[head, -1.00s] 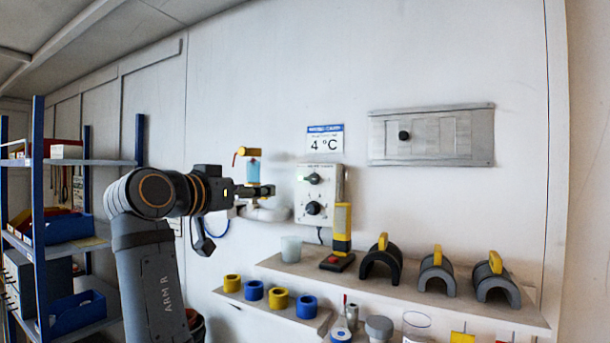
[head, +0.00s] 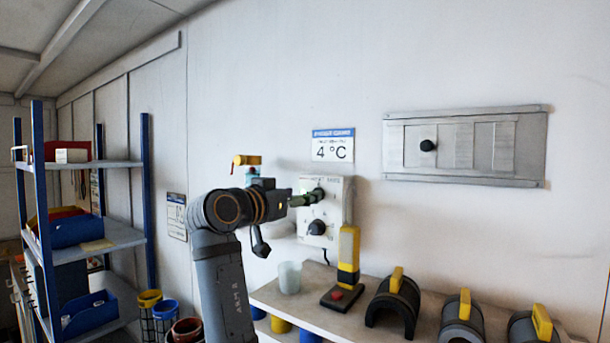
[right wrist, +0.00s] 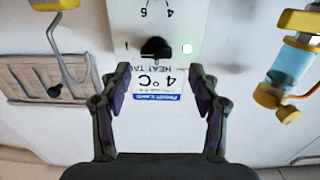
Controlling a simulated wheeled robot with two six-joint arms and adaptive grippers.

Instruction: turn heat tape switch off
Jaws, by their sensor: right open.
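A pale control box (head: 338,215) on the wall carries two black knobs. The upper knob (head: 318,194) is by the fingertips of my right gripper (head: 302,199). In the upside-down right wrist view this black knob (right wrist: 155,47) sits under HEAT TAPE lettering, near marks that look like 0 and I. The lower knob (head: 317,228) is on the dial with numbers. My left gripper is out of view.
A 4 °C sign (head: 333,146) hangs above the box. Below, a shelf (head: 270,298) holds a cup (head: 289,277), a yellow-black device (head: 347,265) and grey arched pieces (head: 394,295). A grey wall panel (head: 470,146) is at right.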

